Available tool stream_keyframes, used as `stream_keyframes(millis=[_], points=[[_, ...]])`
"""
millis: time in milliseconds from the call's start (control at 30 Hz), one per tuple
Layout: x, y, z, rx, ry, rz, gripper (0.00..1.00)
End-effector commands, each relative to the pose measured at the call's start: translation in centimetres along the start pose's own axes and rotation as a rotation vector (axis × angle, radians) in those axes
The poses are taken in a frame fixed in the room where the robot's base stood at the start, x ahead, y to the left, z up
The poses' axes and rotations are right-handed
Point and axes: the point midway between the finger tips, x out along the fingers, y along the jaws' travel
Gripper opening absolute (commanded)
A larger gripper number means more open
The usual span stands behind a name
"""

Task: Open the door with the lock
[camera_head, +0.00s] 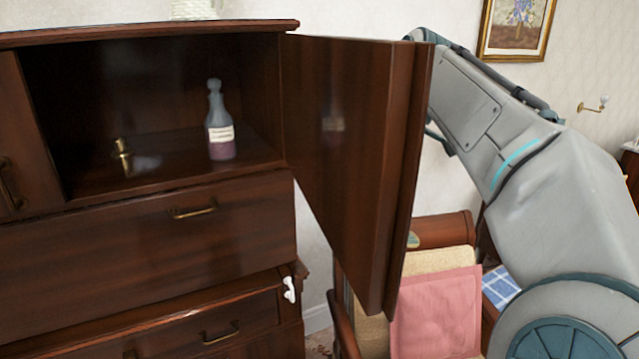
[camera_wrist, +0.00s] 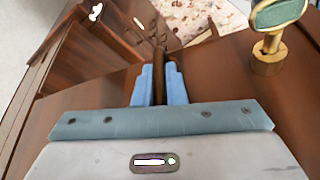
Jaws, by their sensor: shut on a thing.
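The wooden cabinet door (camera_head: 345,150) stands swung open at the right of the cabinet, its edge toward the camera. In the wrist view the door's brown face (camera_wrist: 220,75) lies under my gripper (camera_wrist: 157,78). The gripper's blue fingers are shut on a narrow dark handle (camera_wrist: 159,60). A brass lock with a key (camera_wrist: 268,50), its bow greenish, stands out from the door to the right of the fingers. In the head view my gripper, the handle and the lock are hidden behind the door; only my arm shows to the right.
The open compartment holds a bottle (camera_head: 220,125) and a small brass item (camera_head: 122,155). A drawer (camera_head: 150,225) lies below. A chair with a pink cushion (camera_head: 437,312) stands below and right of the door. A framed picture (camera_head: 517,28) hangs on the wall.

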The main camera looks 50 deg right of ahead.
Motion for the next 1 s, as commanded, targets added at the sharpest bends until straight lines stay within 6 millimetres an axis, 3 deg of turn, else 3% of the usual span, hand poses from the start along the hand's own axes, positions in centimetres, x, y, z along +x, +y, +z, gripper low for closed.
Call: stream_keyframes(millis=[300,767,800,833,1000], points=[[-1.1,0.8,2.2,-0.042,0.001,-0.021,0.00],[-1.1,0.9,2.5,-0.046,0.000,-0.022,0.00],[-1.1,0.9,2.5,-0.046,0.000,-0.022,0.22],[-1.1,0.9,2.5,-0.046,0.000,-0.021,0.30],[-1.1,1.0,2.4,-0.049,0.000,-0.021,0.32]])
